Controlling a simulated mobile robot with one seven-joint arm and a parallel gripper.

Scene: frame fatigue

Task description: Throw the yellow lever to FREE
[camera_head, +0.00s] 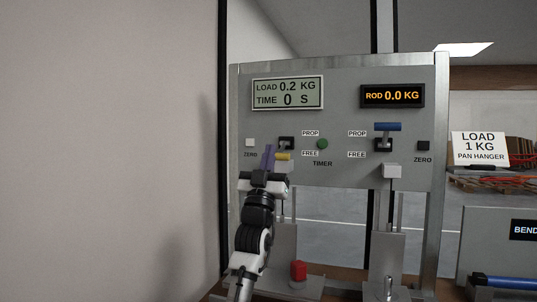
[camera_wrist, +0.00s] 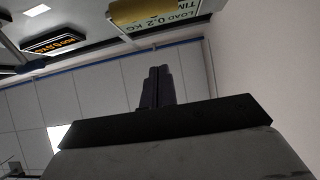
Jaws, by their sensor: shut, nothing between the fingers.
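The yellow lever (camera_head: 283,157) is on the grey panel, below its black slot and level with the FREE label (camera_head: 310,153); the PROP label (camera_head: 310,133) is above. My gripper (camera_head: 268,150) is just left of the lever, its fingers pointing up and together, with nothing held. I cannot tell whether they touch the lever. In the wrist view the shut fingers (camera_wrist: 158,72) point up toward the yellow handle (camera_wrist: 150,12) at the top edge, with a gap in the picture between them.
A blue lever (camera_head: 388,127) is up beside its PROP label on the right. The left display (camera_head: 288,93) reads LOAD 0.2 KG, TIME 0 S. A green button (camera_head: 322,144) is right of the yellow lever. A red object (camera_head: 298,270) stands below. A wall (camera_head: 110,150) is at left.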

